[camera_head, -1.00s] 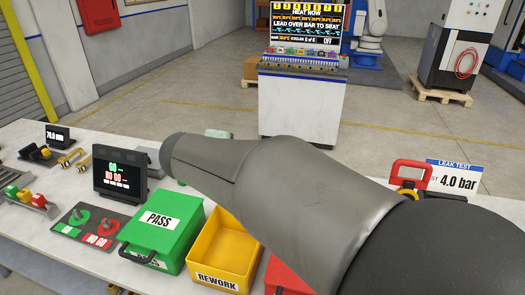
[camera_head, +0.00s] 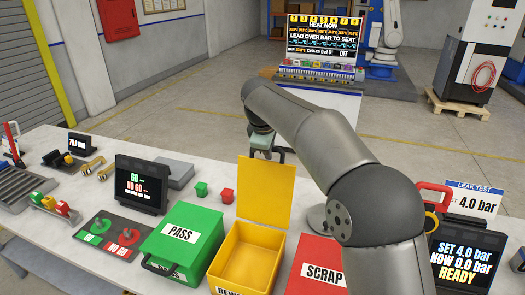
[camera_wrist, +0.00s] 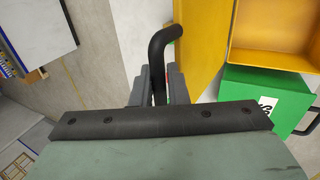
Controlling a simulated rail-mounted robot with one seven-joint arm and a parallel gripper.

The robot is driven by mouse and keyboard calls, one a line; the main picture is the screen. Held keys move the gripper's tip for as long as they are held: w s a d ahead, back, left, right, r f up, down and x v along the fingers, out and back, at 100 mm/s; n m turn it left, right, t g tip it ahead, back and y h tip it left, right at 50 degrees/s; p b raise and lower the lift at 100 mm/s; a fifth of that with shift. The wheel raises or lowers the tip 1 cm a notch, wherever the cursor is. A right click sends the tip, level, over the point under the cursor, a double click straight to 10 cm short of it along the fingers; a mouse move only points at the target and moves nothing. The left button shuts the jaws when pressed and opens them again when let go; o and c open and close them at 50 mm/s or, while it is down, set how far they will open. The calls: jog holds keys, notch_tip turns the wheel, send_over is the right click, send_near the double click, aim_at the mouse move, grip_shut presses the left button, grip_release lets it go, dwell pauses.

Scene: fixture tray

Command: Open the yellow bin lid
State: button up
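The yellow bin (camera_head: 240,272) stands on the bench in the head view, between the green and red bins, with its empty inside showing. Its yellow lid (camera_head: 266,190) stands nearly upright at the bin's back edge. My gripper (camera_head: 262,142) is at the lid's top edge, behind it, and partly hidden by my wrist. In the wrist view, the lid's bent black handle (camera_wrist: 163,42) runs between the two fingers of my gripper (camera_wrist: 159,82), which are close around it. The yellow lid (camera_wrist: 198,45) is just right of the handle there.
The green PASS bin (camera_head: 190,222) and red SCRAP bin (camera_head: 318,250) flank the yellow one, both lidded. A GO/NO GO display (camera_head: 142,184) stands left, a leak-test screen (camera_head: 466,262) right.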

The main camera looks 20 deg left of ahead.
jog(key=a+v, duration=0.1)
jog(key=v, duration=1.6)
jog(key=shift+d+r, duration=0.25)
jog(key=shift+d, duration=0.25)
jog(key=shift+s, duration=0.1)
jog(key=s+d+f+m+g+h+b, duration=0.15)
jog(key=d+f+m, duration=0.35)
jog(key=d, duration=0.8)
jog(key=s+d+f+m+b, duration=0.15)
jog(key=d+f+m, duration=0.35)
jog(key=d, duration=0.8)
jog(key=s+d+f+m+g, duration=0.1)
jog(key=s+d+f+m, duration=0.3)
jog(key=s+d+f, duration=0.4)
jog(key=s+d+f+m+g+b, duration=0.1)
jog(key=s+d+f+m, duration=0.4)
jog(key=s+d+f, duration=0.3)
jog(key=s+f+y, duration=0.1)
jog(key=s+f, duration=0.3)
jog(key=s, duration=0.1)
jog(key=shift+d+m, duration=0.3)
jog(key=shift+s, duration=0.1)
